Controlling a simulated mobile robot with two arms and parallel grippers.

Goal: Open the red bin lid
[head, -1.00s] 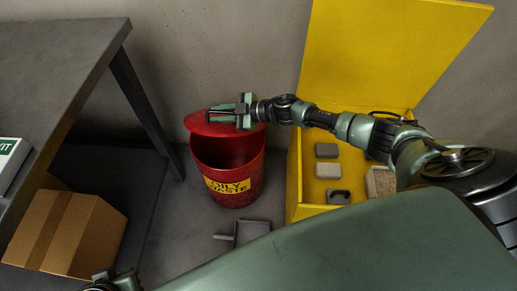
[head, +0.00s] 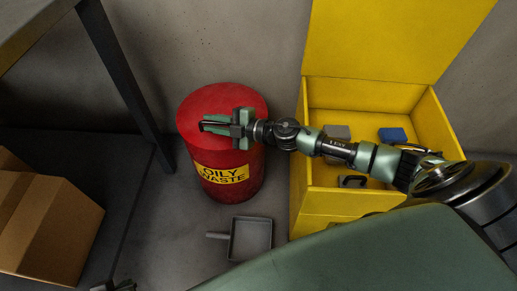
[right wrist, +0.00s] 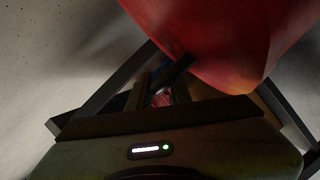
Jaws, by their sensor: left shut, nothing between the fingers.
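The red bin (head: 232,158), labelled "OILY WASTE", stands upright on the floor in the middle of the head view. Its round red lid (head: 232,97) lies down over the opening, and no interior shows. My right gripper (head: 203,124) is over the lid, its fingers pointing left; whether it touches the lid I cannot tell. Its finger gap is unclear. In the right wrist view, dark fingers (right wrist: 160,88) stand close to the red surface (right wrist: 215,40). My left gripper (head: 116,287) barely shows at the bottom edge, away from the bin, shut and empty.
A yellow box (head: 297,190) with its lid raised stands right of the bin, holding several blocks, one blue (head: 392,135). A grey dustpan (head: 250,238) lies on the floor in front. A cardboard box (head: 60,225) and a table leg (head: 125,80) are at left.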

